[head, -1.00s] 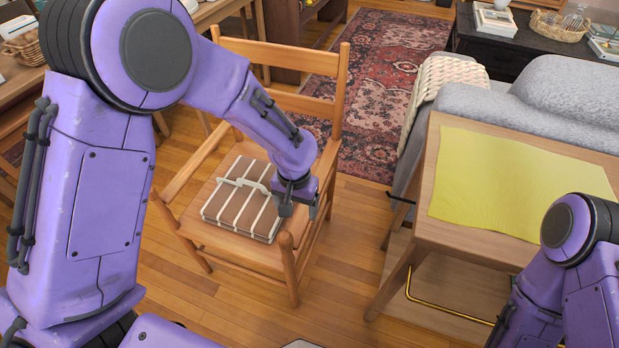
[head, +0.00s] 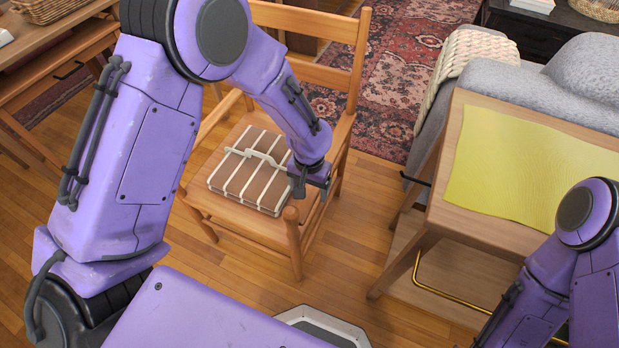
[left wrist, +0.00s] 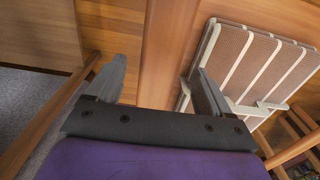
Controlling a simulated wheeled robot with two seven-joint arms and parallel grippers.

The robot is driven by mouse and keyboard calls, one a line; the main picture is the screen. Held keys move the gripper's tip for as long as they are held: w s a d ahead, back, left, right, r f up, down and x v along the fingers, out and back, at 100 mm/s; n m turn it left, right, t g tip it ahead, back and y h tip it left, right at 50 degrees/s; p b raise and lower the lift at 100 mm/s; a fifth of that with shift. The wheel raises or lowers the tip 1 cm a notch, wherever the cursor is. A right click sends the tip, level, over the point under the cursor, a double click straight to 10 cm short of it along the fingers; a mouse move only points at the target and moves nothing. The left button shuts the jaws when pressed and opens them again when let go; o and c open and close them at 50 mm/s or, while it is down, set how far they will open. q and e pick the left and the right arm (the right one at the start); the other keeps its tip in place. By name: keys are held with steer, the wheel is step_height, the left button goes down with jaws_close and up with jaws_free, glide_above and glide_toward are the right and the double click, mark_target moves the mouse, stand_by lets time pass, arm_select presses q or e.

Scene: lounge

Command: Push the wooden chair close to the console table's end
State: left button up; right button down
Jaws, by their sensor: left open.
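The wooden chair (head: 325,77) stands on the floor left of the console table (head: 440,200), with a clear floor gap between them. A striped brown-and-white cushion (head: 250,170) lies on the chair's seat. My left gripper (head: 312,186) is at the chair's right armrest, near its front post. In the left wrist view my left gripper (left wrist: 158,90) is open, with a wooden bar of the chair (left wrist: 165,50) between its fingers. I cannot tell whether they touch it. My right arm shows at the lower right of the head view, but its gripper is not visible.
A yellow mat (head: 525,160) covers much of the console table's top. A grey sofa (head: 550,95) with a knitted throw (head: 470,55) stands behind it. A patterned rug (head: 400,75) lies beyond the chair. A wooden desk (head: 50,60) stands at the far left.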

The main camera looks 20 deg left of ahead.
mark_target(309, 193)
arm_select(q)
steer(key=shift+f, duration=1.65)
steer(key=shift+c, duration=0.3)
jaws_close()
